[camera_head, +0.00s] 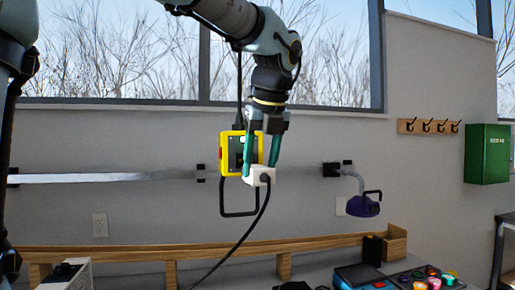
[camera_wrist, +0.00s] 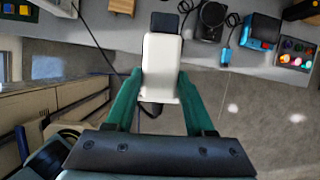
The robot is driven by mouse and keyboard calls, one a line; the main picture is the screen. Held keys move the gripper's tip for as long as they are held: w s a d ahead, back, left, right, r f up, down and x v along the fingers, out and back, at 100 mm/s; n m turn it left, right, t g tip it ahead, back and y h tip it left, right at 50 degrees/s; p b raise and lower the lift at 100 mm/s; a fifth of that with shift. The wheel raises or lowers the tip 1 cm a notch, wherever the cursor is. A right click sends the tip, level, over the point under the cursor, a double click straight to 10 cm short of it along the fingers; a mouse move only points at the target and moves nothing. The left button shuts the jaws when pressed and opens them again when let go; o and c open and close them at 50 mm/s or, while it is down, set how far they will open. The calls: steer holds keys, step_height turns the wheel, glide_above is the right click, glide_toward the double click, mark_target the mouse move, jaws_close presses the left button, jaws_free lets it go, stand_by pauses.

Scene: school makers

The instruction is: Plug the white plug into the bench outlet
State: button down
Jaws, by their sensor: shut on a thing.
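My gripper (camera_head: 259,168) has teal fingers closed on the white plug (camera_head: 256,176), held in the air in front of the wall. A black cord runs from the plug down to the left. In the wrist view the white plug (camera_wrist: 162,68) lies between the teal fingers, with a dark block at its far end; I cannot tell whether that block touches the plug. A yellow box (camera_head: 227,156) with a dark face and black frame hangs on a cable just behind the gripper, partly hidden. A white wall outlet (camera_head: 100,225) is at the lower left. I cannot tell which one is the bench outlet.
A wooden ledge (camera_head: 215,245) runs along the bench. A purple lamp (camera_head: 363,205) hangs on the right, with a pale plate behind it. A blue device (camera_head: 360,275) and a tray of coloured pieces (camera_head: 430,279) occupy the bench's right. A green box (camera_head: 487,153) is on the wall.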

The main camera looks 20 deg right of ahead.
steer(key=shift+s+r+m, duration=0.2)
steer(key=shift+r+m, duration=0.05)
steer(key=shift+r, duration=0.2)
steer(key=shift+s+r+m, duration=0.2)
steer(key=shift+r+m, duration=0.05)
steer(key=shift+r, duration=0.2)
steer(key=shift+w+d+p, duration=0.1)
steer(key=shift+w+d, duration=0.05)
steer(key=shift+w, duration=1)
steer(key=shift+w+d+p, duration=0.15)
steer(key=shift+w+d, duration=0.05)
steer(key=shift+w, duration=0.95)
steer(key=shift+w+d+p, duration=0.1)
steer(key=shift+w+d, duration=0.05)
steer(key=shift+w, duration=1)
steer(key=shift+w+d, duration=0.15)
steer(key=shift+w, duration=1.2)
steer(key=shift+c, duration=0.9)
jaws_free()
